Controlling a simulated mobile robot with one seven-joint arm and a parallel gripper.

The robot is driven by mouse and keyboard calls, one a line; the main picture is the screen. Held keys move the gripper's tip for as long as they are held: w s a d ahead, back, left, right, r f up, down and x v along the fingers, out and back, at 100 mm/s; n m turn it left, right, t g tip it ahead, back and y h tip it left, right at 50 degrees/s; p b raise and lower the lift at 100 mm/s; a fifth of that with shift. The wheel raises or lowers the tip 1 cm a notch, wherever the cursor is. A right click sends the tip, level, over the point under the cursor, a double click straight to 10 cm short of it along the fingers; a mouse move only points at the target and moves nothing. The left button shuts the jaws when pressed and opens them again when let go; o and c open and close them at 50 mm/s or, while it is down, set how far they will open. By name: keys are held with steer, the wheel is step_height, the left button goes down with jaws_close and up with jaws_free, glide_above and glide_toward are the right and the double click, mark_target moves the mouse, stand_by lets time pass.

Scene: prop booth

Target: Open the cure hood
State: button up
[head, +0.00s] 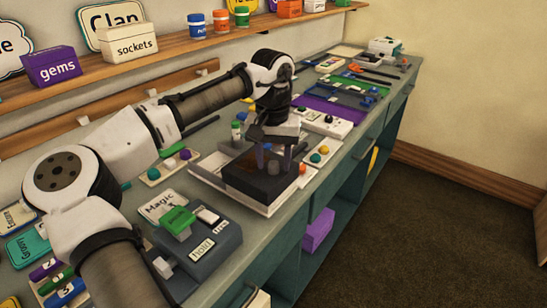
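A dark box with a white base (258,184) stands on the bench below my gripper and looks like the cure hood. Its dark top appears lowered, but my gripper hides its far part. My gripper (274,158) points down over the box, with its two fingers apart. A small grey knob (273,167) shows between and below the fingertips. I cannot tell whether the fingers touch it or the box.
A grey-blue device with a green block (178,221) stands nearer on the bench. A white tray with coloured balls (318,154) lies right of the box. A purple mat (318,110) and tools lie farther back. Shelves with a purple gems box (52,67) line the wall.

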jaws_close()
steer(key=w+a+p, duration=0.6)
steer(key=w+a, duration=0.1)
steer(key=a, duration=0.3)
steer(key=shift+w+a, duration=0.3)
steer(key=shift+w, duration=0.1)
steer(key=shift+r, duration=0.1)
steer(key=shift+o, duration=0.4)
jaws_free()
step_height(320, 180, up, 14)
steer(key=shift+b, duration=0.3)
steer(key=shift+s+a+f, duration=0.1)
steer(key=shift+f, duration=0.15)
